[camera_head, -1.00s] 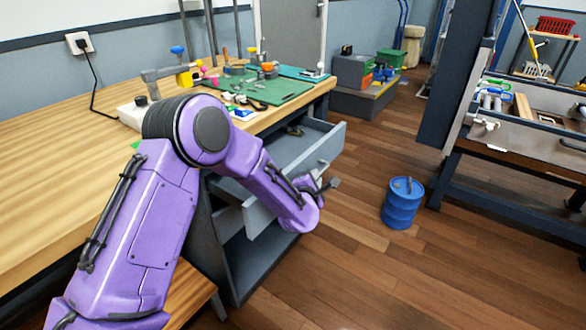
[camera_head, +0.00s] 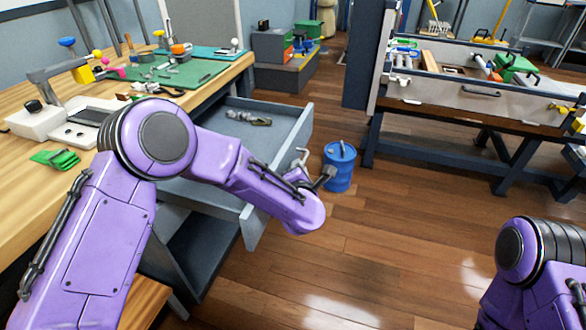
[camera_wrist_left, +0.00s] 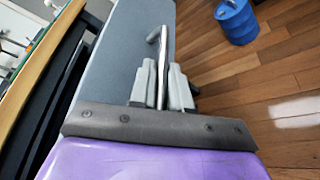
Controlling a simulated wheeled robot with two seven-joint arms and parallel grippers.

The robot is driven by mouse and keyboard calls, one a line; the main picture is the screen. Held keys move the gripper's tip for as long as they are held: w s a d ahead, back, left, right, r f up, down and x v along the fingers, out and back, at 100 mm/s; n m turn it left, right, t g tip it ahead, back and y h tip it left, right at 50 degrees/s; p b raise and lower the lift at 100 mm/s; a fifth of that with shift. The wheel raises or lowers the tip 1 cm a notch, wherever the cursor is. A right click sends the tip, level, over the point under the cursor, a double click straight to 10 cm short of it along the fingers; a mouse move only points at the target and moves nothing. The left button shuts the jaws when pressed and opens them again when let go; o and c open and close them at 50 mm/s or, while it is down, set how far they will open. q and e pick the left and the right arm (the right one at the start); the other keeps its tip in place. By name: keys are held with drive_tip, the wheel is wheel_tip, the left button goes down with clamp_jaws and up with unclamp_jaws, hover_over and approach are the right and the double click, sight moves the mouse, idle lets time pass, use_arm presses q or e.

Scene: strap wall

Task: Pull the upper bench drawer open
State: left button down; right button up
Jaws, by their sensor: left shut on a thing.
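The grey upper bench drawer (camera_head: 303,132) is pulled well out from under the wooden bench, and its inside is visible from above. Its metal handle (camera_head: 301,157) is on the front panel, partly hidden by my left forearm. My left gripper (camera_head: 322,178) is at that handle. In the left wrist view the left gripper's fingers (camera_wrist_left: 161,86) are closed around the handle bar (camera_wrist_left: 163,48), close against the grey drawer front (camera_wrist_left: 122,55). My right arm shows at the lower right, but its gripper is out of view.
Small metal items (camera_head: 248,118) lie in the drawer. A blue drum (camera_head: 340,166) stands on the floor just beyond the handle. The bench top (camera_head: 40,200) carries a green mat (camera_head: 172,77) and tools. Wooden floor (camera_head: 400,240) is clear to the right.

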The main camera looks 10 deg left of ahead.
use_arm(q)
drive_tip(key=c, duration=1.4)
unclamp_jaws()
drive_tip(key=shift+c, duration=0.2)
drive_tip(key=v, duration=1)
drive_tip(key=shift+s+p, duration=0.25)
drive_tip(key=shift+p, duration=0.1)
